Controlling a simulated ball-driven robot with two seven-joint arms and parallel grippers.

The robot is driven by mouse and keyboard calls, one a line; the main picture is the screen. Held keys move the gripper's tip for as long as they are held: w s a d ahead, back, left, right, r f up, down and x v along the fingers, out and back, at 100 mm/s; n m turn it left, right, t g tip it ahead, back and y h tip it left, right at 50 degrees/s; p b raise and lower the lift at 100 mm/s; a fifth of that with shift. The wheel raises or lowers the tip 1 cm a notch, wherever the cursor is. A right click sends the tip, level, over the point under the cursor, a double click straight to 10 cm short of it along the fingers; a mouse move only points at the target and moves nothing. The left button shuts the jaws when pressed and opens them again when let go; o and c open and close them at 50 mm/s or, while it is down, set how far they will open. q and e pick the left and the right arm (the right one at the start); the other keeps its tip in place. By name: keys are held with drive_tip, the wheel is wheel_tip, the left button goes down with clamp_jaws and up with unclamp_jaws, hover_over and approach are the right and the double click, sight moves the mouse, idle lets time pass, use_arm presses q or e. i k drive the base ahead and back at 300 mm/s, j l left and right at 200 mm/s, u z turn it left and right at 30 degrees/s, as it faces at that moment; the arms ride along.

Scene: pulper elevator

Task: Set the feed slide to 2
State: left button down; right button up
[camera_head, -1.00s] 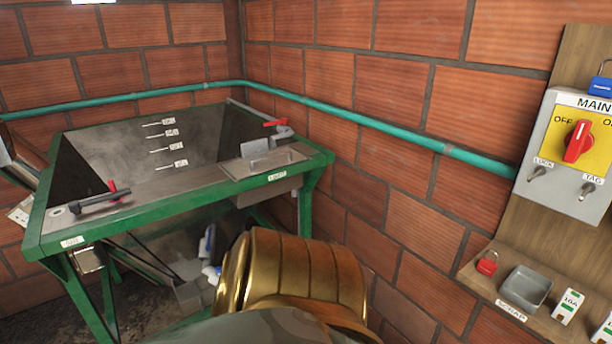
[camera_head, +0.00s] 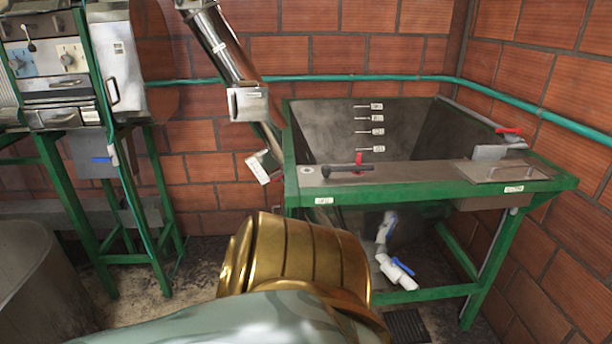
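No part that I can surely name as the feed slide shows, and no 2 mark is readable. A grey machine (camera_head: 60,115) on a green frame stands at the left. Its front has a small black-knobbed lever (camera_head: 30,42), round dials (camera_head: 68,58) and a horizontal handle (camera_head: 68,83); their markings are too small to read. A green-framed tank (camera_head: 440,178) stands right of centre. Its front ledge carries a dark lever (camera_head: 345,169) and a red handle (camera_head: 359,158). Neither of my grippers is in view.
A slanted metal tube (camera_head: 222,42) comes down to the tank's left side. A round grey tub (camera_head: 40,275) stands at the lower left. White pipes with blue handles (camera_head: 392,268) are under the tank. Floor shows between machine and tank. Brick walls close the back and right.

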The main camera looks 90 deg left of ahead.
sight(278, 175)
drive_tip(key=u, duration=3.05)
drive_tip(key=i+j, duration=0.55)
drive_tip(key=j+z, duration=0.05)
